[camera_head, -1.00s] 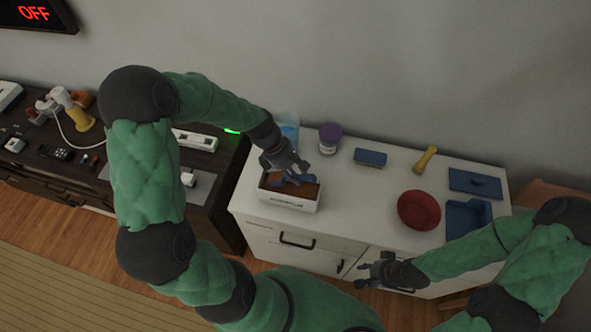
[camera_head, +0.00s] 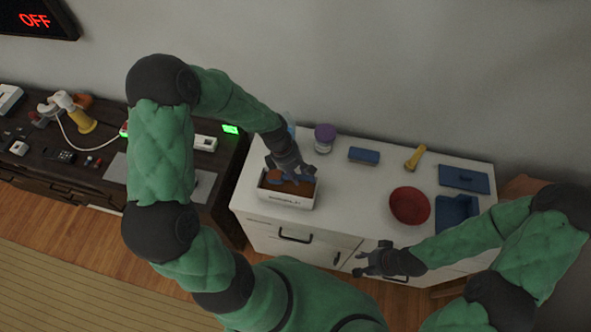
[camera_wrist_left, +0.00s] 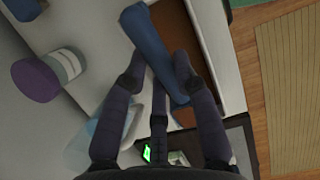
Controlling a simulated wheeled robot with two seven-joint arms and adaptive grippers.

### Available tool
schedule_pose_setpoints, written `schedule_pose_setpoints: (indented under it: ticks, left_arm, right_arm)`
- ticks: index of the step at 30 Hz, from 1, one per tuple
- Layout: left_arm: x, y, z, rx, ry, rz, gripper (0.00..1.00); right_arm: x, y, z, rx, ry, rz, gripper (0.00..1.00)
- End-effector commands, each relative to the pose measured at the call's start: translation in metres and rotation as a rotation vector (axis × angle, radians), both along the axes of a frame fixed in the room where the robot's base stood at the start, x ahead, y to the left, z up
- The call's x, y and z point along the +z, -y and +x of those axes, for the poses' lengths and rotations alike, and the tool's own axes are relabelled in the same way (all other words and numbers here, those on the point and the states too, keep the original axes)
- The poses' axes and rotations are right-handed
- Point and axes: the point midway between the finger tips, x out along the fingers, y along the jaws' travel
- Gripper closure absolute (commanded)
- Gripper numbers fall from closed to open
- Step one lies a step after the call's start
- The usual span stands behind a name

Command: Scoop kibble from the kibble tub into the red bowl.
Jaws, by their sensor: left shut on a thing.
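The kibble tub (camera_head: 287,200) is a white box with brown kibble (camera_head: 303,188) inside, on the left of the white cabinet top. My left gripper (camera_head: 291,171) is over the tub, shut on the handle of a blue scoop (camera_head: 275,180). In the left wrist view the scoop's blue handle (camera_wrist_left: 152,45) runs between the fingers (camera_wrist_left: 158,72). The scoop's bowl is mostly hidden, so I cannot tell how much kibble it holds. The red bowl (camera_head: 409,206) sits right of the tub and looks empty. My right gripper (camera_head: 366,263) is open and empty, in front of the cabinet.
A purple-lidded jar (camera_head: 325,138), a blue block-like item (camera_head: 364,156) and a yellow-handled item (camera_head: 415,158) stand along the back. A blue lid (camera_head: 464,177) and blue tray (camera_head: 456,212) lie right of the bowl. The top between tub and bowl is clear.

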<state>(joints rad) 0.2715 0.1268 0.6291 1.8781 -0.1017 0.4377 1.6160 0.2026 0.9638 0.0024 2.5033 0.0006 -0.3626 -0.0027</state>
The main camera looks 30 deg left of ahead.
Motion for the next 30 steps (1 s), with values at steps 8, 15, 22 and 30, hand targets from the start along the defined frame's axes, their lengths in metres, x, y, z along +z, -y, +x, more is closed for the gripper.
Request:
schedule_pose_setpoints:
  ticks: [8,15,22,30]
  left_arm:
    - [0.005,0.005,0.003,-0.005,-0.003,0.046,0.96]
    - [0.006,0.012,0.004,-0.008,-0.027,0.147,0.96]
    - [0.017,0.019,0.006,-0.005,-0.041,0.213,0.96]
    - [0.028,0.024,0.007,-0.004,-0.058,0.27,0.96]
  right_arm:
    - [0.018,0.0,0.0,0.0,0.0,0.0,0.6]
    - [0.008,0.0,0.0,0.0,0.0,0.0,0.6]
    - [-0.006,0.0,0.0,0.0,0.0,0.0,0.6]
    - [-0.013,0.0,0.0,0.0,0.0,0.0,0.6]
